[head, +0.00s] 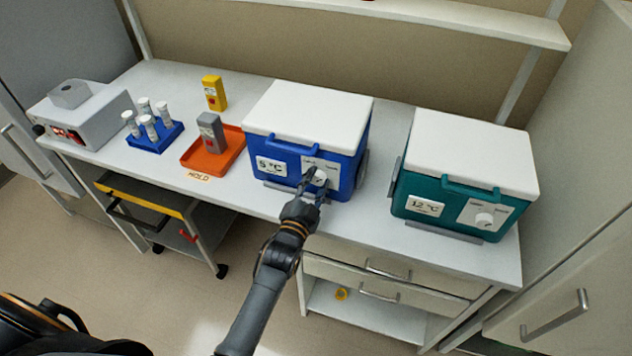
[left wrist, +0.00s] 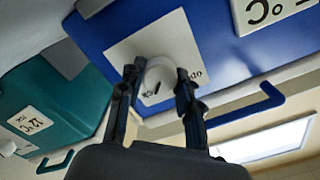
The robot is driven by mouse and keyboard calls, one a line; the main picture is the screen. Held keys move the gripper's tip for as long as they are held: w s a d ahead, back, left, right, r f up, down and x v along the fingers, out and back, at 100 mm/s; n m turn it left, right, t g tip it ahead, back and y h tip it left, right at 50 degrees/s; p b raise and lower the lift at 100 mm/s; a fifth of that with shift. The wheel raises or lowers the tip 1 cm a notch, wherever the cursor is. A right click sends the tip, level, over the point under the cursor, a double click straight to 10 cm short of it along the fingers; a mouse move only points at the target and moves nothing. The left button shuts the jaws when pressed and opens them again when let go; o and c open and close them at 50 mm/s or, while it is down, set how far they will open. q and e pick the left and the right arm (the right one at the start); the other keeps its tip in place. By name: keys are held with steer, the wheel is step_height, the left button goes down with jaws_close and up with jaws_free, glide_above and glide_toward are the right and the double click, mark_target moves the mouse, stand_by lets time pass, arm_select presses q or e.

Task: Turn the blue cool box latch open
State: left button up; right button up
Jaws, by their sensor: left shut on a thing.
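The blue cool box (head: 350,177) with a white lid stands on the bench, its label reading 5 °C. Its latch is a round white knob (head: 320,178) on a white plate at the right of the front face. My left gripper (head: 318,181) is at the knob, with its fingers on either side of it. In the left wrist view the gripper (left wrist: 158,82) is shut on the knob (left wrist: 157,78), which has a dark mark on its face. The lid of the blue box is down. My right gripper is not in view.
A teal cool box (head: 400,205) labelled 12 °C stands to the right. An orange tray (head: 232,158) with a grey device (head: 211,132), a yellow device (head: 214,92) and a blue tube rack (head: 165,137) are to the left. Drawers (head: 350,273) lie below the bench top.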

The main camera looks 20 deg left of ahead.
arm_select(q)
steer(key=shift+n, duration=0.3)
steer(key=n, duration=0.4)
steer(key=shift+n+p, duration=0.3)
steer(key=shift+p, duration=0.1)
steer(key=n, duration=0.4)
steer(key=shift+n, duration=0.3)
steer(key=n, duration=0.4)
steer(key=shift+n, duration=2)
steer(key=o, duration=1.1)
steer(key=shift+o, duration=0.2)
